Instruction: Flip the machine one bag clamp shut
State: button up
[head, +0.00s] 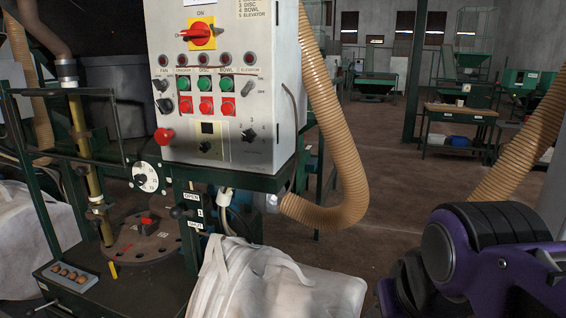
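A green machine frame with a grey control cabinet (225,80) stands at left centre. Below the cabinet, small plates read OPEN (191,195) and, apparently, SHUT (195,225), with a plate marked 1 between them. A dark knob (178,212) sits just left of these plates; I cannot tell whether it belongs to the bag clamp or which position it is in. A white bulk bag (270,283) is below the plates, its lower part cut off by the picture edge. My purple and black arm fills the lower right, apart from the machine. My gripper does not show.
A tan hose (340,140) loops down right of the cabinet. A round plate (140,238) and small tray (70,275) are at lower left. Another pale bag (25,240) is at far left. A workbench (460,115) stands farther back; open brown floor (390,200) lies between.

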aim_at(175, 213)
jog(key=k+j, duration=0.55)
jog(key=j, duration=0.15)
jog(key=j+z, duration=0.15)
jog(key=j, duration=0.65)
jog(key=i+j, duration=0.15)
jog(key=j, duration=0.25)
jog(key=i+j, duration=0.2)
jog(key=j, duration=0.2)
jog(key=i+j+z, duration=0.1)
jog(key=i, duration=0.2)
